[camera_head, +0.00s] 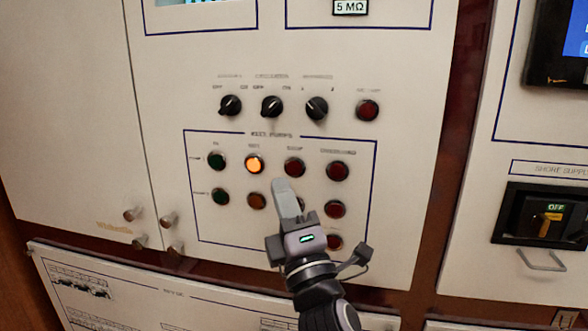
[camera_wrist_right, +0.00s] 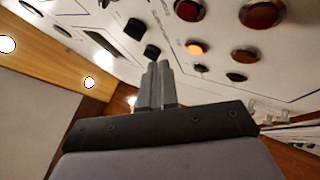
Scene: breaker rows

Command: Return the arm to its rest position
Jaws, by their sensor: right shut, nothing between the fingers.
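My right gripper (camera_head: 286,198) is shut and empty. In the head view it stands in front of the pump button block on the cream panel (camera_head: 90,130), and its fingers hide a button of the lower row. In the right wrist view the closed fingers (camera_wrist_right: 157,85) point toward the panel face. I cannot tell whether the fingertips touch the panel. An orange button (camera_head: 254,164) is lit in the upper row; it also shows in the right wrist view (camera_wrist_right: 195,48). My left gripper is not in view.
Three black rotary knobs (camera_head: 272,106) and a red button (camera_head: 367,110) sit above the block. A breaker (camera_head: 545,216) marked OFF with a handle is on the right panel. Small metal knobs (camera_head: 168,220) stick out at lower left. A lower panel (camera_head: 130,295) lies below.

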